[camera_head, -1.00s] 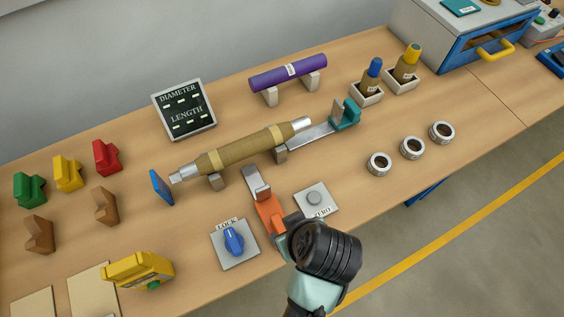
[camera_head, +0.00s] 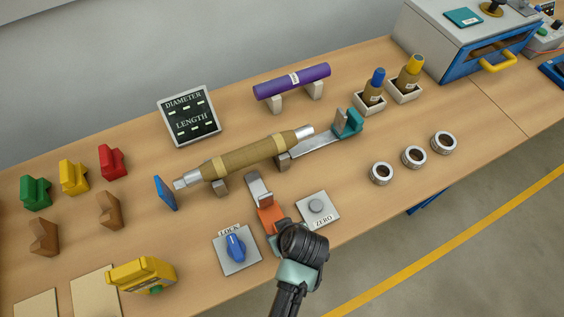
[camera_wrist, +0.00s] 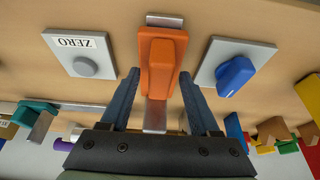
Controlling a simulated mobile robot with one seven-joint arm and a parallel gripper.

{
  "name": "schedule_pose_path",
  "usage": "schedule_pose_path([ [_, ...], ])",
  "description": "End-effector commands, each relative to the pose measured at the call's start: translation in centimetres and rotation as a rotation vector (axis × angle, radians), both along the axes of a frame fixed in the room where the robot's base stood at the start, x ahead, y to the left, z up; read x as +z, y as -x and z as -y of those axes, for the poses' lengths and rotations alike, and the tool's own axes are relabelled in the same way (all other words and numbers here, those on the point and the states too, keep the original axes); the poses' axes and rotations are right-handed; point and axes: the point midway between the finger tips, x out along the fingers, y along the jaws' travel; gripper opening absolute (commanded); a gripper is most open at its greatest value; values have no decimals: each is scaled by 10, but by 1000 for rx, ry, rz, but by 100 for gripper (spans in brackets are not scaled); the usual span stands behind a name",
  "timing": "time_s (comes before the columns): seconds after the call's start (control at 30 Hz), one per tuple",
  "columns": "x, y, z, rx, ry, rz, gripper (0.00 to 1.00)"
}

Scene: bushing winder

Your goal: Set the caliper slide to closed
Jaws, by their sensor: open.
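An orange caliper slide (camera_head: 270,216) with a flat metal jaw (camera_head: 257,184) stands on the bench, in front of a brown bushing (camera_head: 248,157) on supports. A gap shows between the jaw and the bushing. My gripper (camera_head: 270,238) is at the slide's near end, partly hidden by my wrist. In the wrist view my open fingers (camera_wrist: 159,76) stand on either side of the orange slide (camera_wrist: 163,62), with a visible gap on each side. A second, teal slide (camera_head: 348,124) sits on a metal rail right of the bushing.
A blue LOCK knob (camera_head: 235,246) on a plate is close left of the slide, and a ZERO button (camera_head: 317,206) close right. A yellow tool (camera_head: 142,273) lies left. Several metal rings (camera_head: 414,157) lie right. A display (camera_head: 189,115) stands behind.

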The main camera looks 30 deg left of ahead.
Motion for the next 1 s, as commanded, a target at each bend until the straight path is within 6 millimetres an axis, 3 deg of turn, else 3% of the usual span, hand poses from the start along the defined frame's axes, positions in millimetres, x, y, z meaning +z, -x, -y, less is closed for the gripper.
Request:
schedule_pose_path([
  [0.07,0,0,0,0,0,0,62],
  [0.43,1,0,0,0,-1,1,0],
  [1.0,1,0,0,0,-1,1,0],
])
